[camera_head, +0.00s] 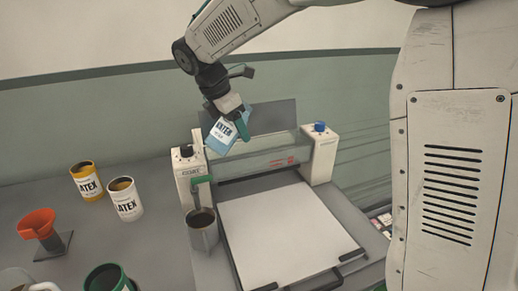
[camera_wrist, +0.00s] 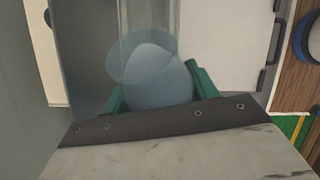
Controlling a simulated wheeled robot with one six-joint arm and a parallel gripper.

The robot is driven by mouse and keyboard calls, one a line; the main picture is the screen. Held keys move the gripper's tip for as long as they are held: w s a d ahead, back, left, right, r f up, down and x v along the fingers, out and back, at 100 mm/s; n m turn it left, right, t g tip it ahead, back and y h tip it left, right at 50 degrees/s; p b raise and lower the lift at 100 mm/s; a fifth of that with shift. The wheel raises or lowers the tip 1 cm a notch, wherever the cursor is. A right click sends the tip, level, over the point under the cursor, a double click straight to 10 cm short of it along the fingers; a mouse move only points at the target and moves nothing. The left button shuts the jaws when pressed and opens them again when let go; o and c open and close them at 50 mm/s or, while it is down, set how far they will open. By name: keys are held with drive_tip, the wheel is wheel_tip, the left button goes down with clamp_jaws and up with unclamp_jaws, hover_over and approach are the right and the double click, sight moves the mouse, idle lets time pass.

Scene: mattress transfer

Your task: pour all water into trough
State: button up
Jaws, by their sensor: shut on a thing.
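My gripper (camera_head: 236,126) has green fingers and is shut on a blue can (camera_head: 221,136) with a white label. The can is tilted, held above the back left of the coating machine (camera_head: 190,172). A clear, trough-like part (camera_head: 262,160) spans between the machine's two white posts, to the lower right of the can. In the wrist view the can (camera_wrist: 158,85) sits between the green fingers, with a pale blue surface showing. A clear strip (camera_wrist: 148,20) runs beyond its rim. I cannot tell whether any water is flowing out.
A grey metal cup (camera_head: 202,232) stands at the machine's left front. A white sheet (camera_head: 283,232) covers the machine's bed.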

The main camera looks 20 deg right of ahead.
drive_tip(key=shift+a+f+y+p, duration=0.2)
drive_tip(key=shift+f+y+p, duration=0.15)
drive_tip(key=shift+y+p, duration=0.35)
idle(0.4)
drive_tip(key=shift+s+a+r+g+y+p, duration=0.1)
drive_tip(key=shift+r+g+y+p, duration=0.1)
drive_tip(key=shift+y, duration=0.3)
drive_tip(key=shift+a+r+g+y+p, duration=0.1)
drive_tip(key=shift+g+y, duration=0.1)
drive_tip(key=shift+y, duration=0.3)
idle(0.3)
drive_tip(key=shift+a+f+g+y+p, duration=0.1)
drive_tip(key=shift+f+g+y+p, duration=0.2)
drive_tip(key=shift+f+y+p, duration=0.45)
idle(1.1)
drive_tip(key=shift+d+f+y+p, duration=0.1)
drive_tip(key=shift+d+y+p, duration=0.35)
drive_tip(key=shift+y+p, duration=0.25)
idle(1.4)
drive_tip(key=shift+f+g+y+p, duration=0.2)
drive_tip(key=shift+g+y+p, duration=0.1)
drive_tip(key=shift+y+p, duration=0.3)
idle(1.1)
